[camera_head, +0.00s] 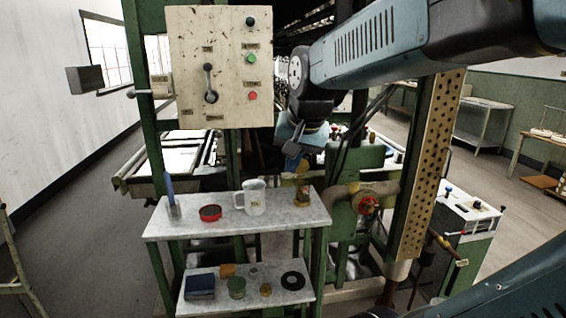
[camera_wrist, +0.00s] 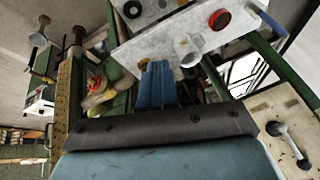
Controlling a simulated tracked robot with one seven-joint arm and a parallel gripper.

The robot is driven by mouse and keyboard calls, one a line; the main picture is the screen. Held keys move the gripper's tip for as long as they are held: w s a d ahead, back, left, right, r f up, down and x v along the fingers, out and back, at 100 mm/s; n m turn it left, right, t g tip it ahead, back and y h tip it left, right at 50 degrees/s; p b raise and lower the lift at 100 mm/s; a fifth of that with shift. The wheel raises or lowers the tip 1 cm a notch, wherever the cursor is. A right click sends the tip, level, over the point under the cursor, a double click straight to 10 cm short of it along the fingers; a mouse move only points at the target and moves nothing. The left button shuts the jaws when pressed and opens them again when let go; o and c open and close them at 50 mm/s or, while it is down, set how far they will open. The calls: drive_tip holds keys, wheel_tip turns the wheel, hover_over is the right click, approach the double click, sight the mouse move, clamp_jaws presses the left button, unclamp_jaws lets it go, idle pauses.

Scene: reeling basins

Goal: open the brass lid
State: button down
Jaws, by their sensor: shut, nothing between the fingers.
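A small brass-coloured container (camera_head: 302,198) stands at the right end of the upper grey shelf. Its top is small in the head view, so I cannot tell how its lid sits. A brass-coloured piece also shows beside my fingertips in the wrist view (camera_wrist: 144,63), partly hidden by the fingers. My gripper (camera_head: 292,163) is shut and empty, pointing down above and slightly left of the container. In the wrist view its blue fingers (camera_wrist: 156,68) are together. I cannot tell whether they touch the brass.
The upper shelf (camera_head: 170,232) also holds a white jug (camera_head: 254,197), a red round tin (camera_head: 210,213) and a blue-handled tool in a cup (camera_head: 171,195). A control box (camera_head: 225,60) stands behind. A red valve (camera_head: 367,204) is to the right. The lower shelf holds several items.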

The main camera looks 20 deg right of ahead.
drive_tip(key=w+d+m, duration=0.7)
drive_tip(key=w+m, duration=0.1)
drive_tip(key=w, duration=0.3)
drive_tip(key=m+g+h, duration=0.1)
drive_tip(key=m, duration=0.6)
approach(303, 163)
wheel_tip(303, 163, down, 7)
drive_tip(key=s+a, duration=0.1)
drive_tip(key=s, duration=0.1)
drive_tip(key=w, duration=0.2)
drive_tip(key=shift+w+d+f, duration=0.15)
drive_tip(key=shift+w+f, duration=0.1)
drive_tip(key=shift+w, duration=0.1)
drive_tip(key=shift+w+d, duration=0.15)
drive_tip(key=shift+w, duration=0.4)
drive_tip(key=shift+w+r, duration=0.1)
drive_tip(key=shift+w+d+r, duration=0.1)
drive_tip(key=shift+w+d, duration=0.05)
drive_tip(key=shift+w, duration=0.35)
drive_tip(key=shift+w+d+r, duration=0.1)
drive_tip(key=shift+w+d, duration=0.05)
drive_tip(key=shift+w, duration=0.3)
drive_tip(key=shift+s, duration=0.15)
